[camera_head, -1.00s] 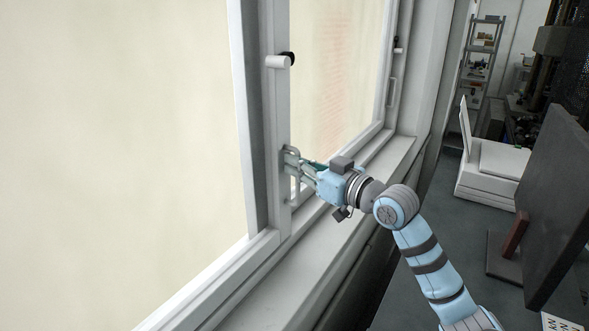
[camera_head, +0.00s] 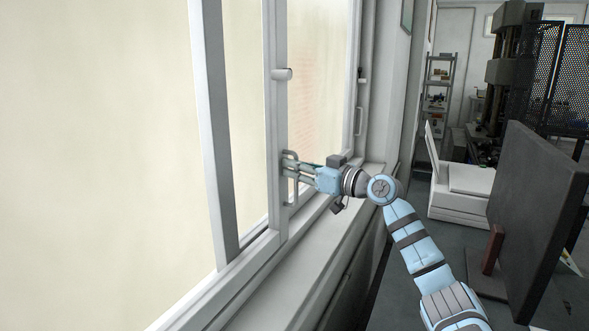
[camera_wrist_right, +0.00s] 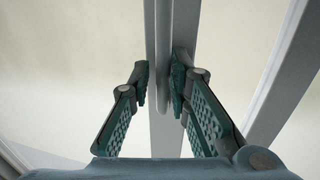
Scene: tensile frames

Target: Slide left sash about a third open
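The left sash shows as a white stile (camera_head: 275,110) with a grey D-shaped handle (camera_head: 291,200) and a round knob (camera_head: 284,74). My right gripper (camera_head: 290,171) is at this handle. In the right wrist view its two fingers (camera_wrist_right: 161,82) stand on either side of the handle bar (camera_wrist_right: 173,100), with the tips drawn close to it. A gap with pale glass lies between the sash stile and a white upright (camera_head: 213,130) to its left. My left gripper is not in view.
A farther stile (camera_head: 359,60) carries its own handle (camera_head: 359,121). The sill (camera_head: 265,302) runs below the window and is clear in front. At right are a white machine (camera_head: 462,190), a dark panel (camera_head: 540,215) and a shelf rack (camera_head: 437,95).

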